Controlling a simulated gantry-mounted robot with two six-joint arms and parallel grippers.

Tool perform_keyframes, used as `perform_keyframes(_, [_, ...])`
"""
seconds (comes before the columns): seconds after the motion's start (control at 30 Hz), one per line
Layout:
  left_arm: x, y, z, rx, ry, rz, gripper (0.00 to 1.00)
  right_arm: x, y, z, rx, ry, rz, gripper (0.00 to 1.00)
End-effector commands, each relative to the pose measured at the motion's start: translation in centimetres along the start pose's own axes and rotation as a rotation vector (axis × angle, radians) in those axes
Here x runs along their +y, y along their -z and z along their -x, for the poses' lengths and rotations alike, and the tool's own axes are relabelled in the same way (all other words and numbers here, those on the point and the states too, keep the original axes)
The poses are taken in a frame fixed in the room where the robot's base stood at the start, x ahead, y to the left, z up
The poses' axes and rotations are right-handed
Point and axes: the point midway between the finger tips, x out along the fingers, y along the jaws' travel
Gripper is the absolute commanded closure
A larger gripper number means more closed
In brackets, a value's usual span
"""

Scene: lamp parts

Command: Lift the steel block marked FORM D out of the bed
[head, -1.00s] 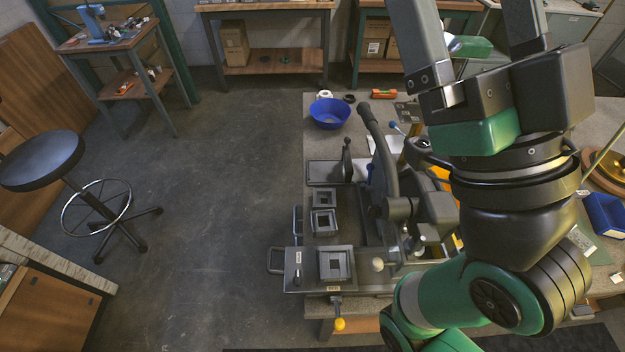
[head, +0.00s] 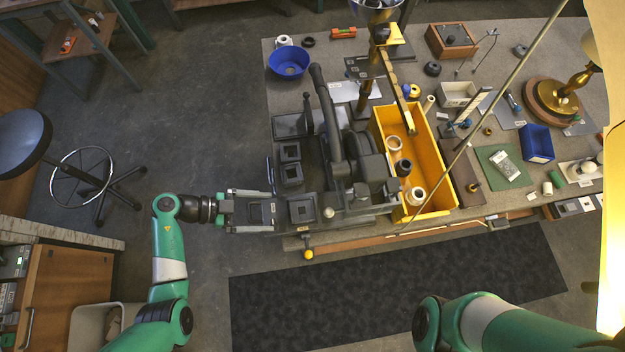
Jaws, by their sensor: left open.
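Several dark square blocks with square openings lie on the grey press bed at the bench's left side: a block at the back (head: 290,152), one in the middle (head: 291,174) and one at the front (head: 302,208). No marking is readable, so I cannot tell which is FORM D. My left gripper (head: 272,212) is open and points right at the bed's left end, just left of the front block. Its fingers lie along the near and far sides of a dark area there. I cannot tell whether they touch anything. My right gripper is out of view; only its arm shows at the bottom right.
The press's lever (head: 328,115) rises right of the blocks. A yellow bin (head: 442,160) stands beyond it, and a blue bowl (head: 289,63) is at the back. A yellow-tipped handle (head: 309,254) sticks out in front.

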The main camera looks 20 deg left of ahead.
Motion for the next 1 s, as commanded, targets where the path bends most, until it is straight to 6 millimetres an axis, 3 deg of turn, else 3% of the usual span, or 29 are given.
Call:
perform_keyframes(0.13, [-0.1, 0.1, 1.3, 0.003, 0.029, 0.027, 0.00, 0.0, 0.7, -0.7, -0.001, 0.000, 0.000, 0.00])
perform_keyframes(0.27, [-0.2, -0.1, 0.9, 0.003, 0.030, 0.025, 0.00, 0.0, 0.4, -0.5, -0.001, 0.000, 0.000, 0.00])
perform_keyframes(0.57, [-0.3, -0.2, -4.3, 0.003, 0.026, 0.022, 0.00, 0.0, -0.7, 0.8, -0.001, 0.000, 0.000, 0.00])
perform_keyframes(0.83, [-0.5, 0.0, -5.6, 0.004, 0.030, 0.021, 0.00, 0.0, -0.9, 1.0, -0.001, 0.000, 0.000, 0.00])
perform_keyframes(1.0, [-0.5, -0.2, -8.6, 0.004, 0.027, 0.019, 0.00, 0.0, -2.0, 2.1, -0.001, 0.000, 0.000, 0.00])
